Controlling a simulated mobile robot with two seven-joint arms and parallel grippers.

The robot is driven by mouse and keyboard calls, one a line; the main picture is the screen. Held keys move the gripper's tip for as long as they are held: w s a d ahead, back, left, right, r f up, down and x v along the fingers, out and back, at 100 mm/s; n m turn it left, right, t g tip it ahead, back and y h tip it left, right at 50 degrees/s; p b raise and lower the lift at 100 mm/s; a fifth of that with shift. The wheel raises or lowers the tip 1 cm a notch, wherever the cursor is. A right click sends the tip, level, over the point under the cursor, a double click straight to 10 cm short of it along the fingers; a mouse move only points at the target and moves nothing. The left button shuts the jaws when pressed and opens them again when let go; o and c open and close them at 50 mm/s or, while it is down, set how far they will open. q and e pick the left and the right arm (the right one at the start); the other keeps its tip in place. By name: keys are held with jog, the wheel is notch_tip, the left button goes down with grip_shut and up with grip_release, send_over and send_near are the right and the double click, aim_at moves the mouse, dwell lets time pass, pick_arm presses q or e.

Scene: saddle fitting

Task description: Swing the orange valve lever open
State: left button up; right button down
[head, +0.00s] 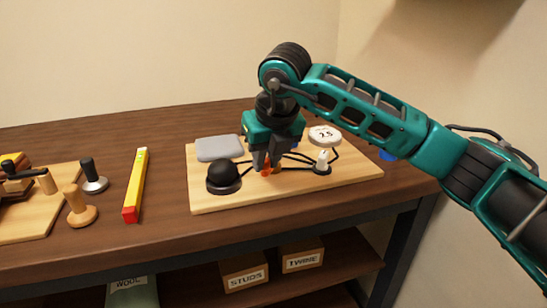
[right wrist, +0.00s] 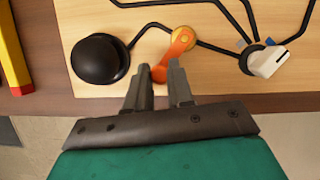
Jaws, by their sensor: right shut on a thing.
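The orange valve lever (right wrist: 174,54) is mounted on the light wooden board (head: 203,205) near its front edge. In the right wrist view its round pivot end is at the upper right, and its arm slants down and left to a free end between my fingers. In the head view only a small orange part of the lever (head: 266,170) shows beneath the gripper. My right gripper (head: 267,163) points down at the lever and is shut on it; the fingers also show in the right wrist view (right wrist: 160,82). My left gripper is not in view.
A black dome (head: 223,176) stands left of the lever, and a white-handled fitting (head: 322,162) stands right. Behind are a grey pad (head: 219,148) and a round white gauge (head: 325,135). A yellow-and-red bar (head: 137,184) lies on the bare table to the left.

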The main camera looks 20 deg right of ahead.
jog(key=shift+w+a+m+h, duration=0.2)
jog(key=shift+a+m, duration=0.05)
jog(key=shift+m, duration=0.35)
jog(key=shift+w+a+m+h, duration=0.15)
jog(key=shift+a+m+h, duration=0.1)
jog(key=shift+m, duration=0.35)
jog(key=shift+w+a+m+h, duration=0.25)
jog(key=shift+w+m+h, duration=0.1)
jog(key=shift+m, duration=0.65)
jog(key=c, duration=1)
grip_release()
jog(key=p+v, duration=0.1)
jog(key=v, duration=1.2)
